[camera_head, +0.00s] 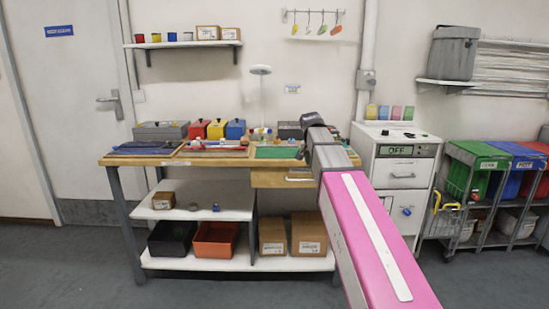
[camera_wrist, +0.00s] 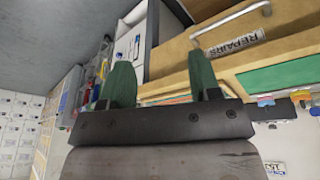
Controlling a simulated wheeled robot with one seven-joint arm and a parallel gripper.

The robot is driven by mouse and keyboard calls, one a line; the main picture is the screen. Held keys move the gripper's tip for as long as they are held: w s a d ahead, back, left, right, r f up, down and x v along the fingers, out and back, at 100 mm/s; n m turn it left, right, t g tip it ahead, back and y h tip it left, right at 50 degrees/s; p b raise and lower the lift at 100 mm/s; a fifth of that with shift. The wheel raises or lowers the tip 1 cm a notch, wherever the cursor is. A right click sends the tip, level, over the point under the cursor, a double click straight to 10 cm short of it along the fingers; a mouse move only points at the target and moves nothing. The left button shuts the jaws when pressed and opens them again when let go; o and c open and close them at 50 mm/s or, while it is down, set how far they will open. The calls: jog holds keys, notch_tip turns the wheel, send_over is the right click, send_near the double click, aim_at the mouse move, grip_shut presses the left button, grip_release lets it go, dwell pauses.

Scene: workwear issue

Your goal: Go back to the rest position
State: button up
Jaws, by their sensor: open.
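My arm reaches forward over the right end of the workbench (camera_head: 215,161) in the head view. My gripper (camera_wrist: 161,82) shows in the wrist view as two green fingers standing well apart on a dark mount. It is open, with nothing between the fingers. Beyond the fingers is the wooden bench front with a metal drawer handle (camera_wrist: 232,17) and a "REPAIRS" label (camera_wrist: 238,41). In the head view the arm's far end is dark and the fingers cannot be made out. I cannot tell whether they touch the bench.
Red (camera_head: 196,130), yellow (camera_head: 216,129) and blue (camera_head: 235,129) boxes stand at the bench's back. A lamp (camera_head: 261,71) rises behind. A white cabinet marked "OFF" (camera_head: 400,166) stands right of the bench, then a rack with green (camera_head: 480,160) and blue bins. Grey floor lies in front.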

jog(key=s+f+n+g, duration=0.1)
jog(key=s+f+n, duration=0.1)
jog(key=s+f, duration=0.5)
jog(key=s+d+f+n+y, duration=0.1)
jog(key=s+f, duration=0.7)
jog(key=f, duration=0.8)
jog(key=s+d+f+n+g+y, duration=0.1)
jog(key=s+f+n, duration=0.2)
jog(key=s+f, duration=0.5)
notch_tip(320, 180, down, 4)
jog(key=shift+s+r+g, duration=0.1)
jog(key=shift+s+g, duration=0.15)
jog(key=shift+g, duration=0.05)
jog(key=shift+o, duration=0.2)
jog(key=shift+d, duration=0.1)
